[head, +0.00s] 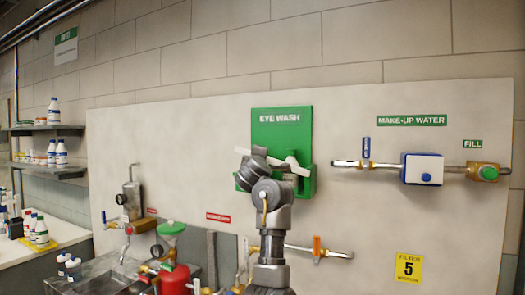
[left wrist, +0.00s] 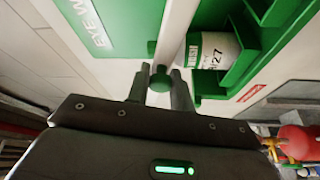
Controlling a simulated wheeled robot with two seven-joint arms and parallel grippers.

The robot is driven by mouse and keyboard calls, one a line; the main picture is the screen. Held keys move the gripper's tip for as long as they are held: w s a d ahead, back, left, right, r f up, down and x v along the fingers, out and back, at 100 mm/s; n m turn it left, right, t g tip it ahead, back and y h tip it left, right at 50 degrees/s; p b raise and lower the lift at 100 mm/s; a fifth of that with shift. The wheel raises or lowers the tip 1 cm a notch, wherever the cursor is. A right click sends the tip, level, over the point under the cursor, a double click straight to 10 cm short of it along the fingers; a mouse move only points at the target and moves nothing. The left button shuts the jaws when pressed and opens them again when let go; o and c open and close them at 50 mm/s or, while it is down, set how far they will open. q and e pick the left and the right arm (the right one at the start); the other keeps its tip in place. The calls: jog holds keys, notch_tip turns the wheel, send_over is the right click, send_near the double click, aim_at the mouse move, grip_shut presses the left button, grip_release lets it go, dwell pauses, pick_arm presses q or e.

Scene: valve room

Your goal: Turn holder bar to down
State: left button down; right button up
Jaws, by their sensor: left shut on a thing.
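The green eye wash board (head: 282,122) is on the wall panel, with a green holder (head: 307,185) at its lower part. My left arm rises in front and hides much of the holder; the fingertips cannot be made out in the head view. In the left wrist view, my left gripper (left wrist: 160,80) is shut on a green round-ended piece, the holder bar (left wrist: 160,76), with one finger on each side. A white bottle (left wrist: 212,50) with a green label sits in the holder beside it. My right gripper is not in view.
At right are a make-up water pipe with a white box (head: 422,169) and a green fill knob (head: 489,173). Below are an orange valve handle (head: 317,247) and a red cylinder (head: 174,281). Shelves with bottles (head: 54,112) stand at left. The panel's upper left is bare.

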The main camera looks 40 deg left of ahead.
pick_arm(q)
jog(key=f+n, duration=0.2)
jog(key=f, duration=0.1)
jog(key=f+n+g, duration=0.1)
jog(key=shift+s+a+f+h, duration=0.15)
jog(key=shift+a+f+h, duration=0.05)
jog(key=shift+a+h, duration=0.1)
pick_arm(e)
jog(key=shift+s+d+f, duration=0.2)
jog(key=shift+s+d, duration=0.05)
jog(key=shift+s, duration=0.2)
pick_arm(q)
jog(key=shift+f, duration=0.15)
jog(key=c, duration=1.7)
grip_release()
jog(key=o, duration=0.4)
jog(key=shift+s+a, duration=0.1)
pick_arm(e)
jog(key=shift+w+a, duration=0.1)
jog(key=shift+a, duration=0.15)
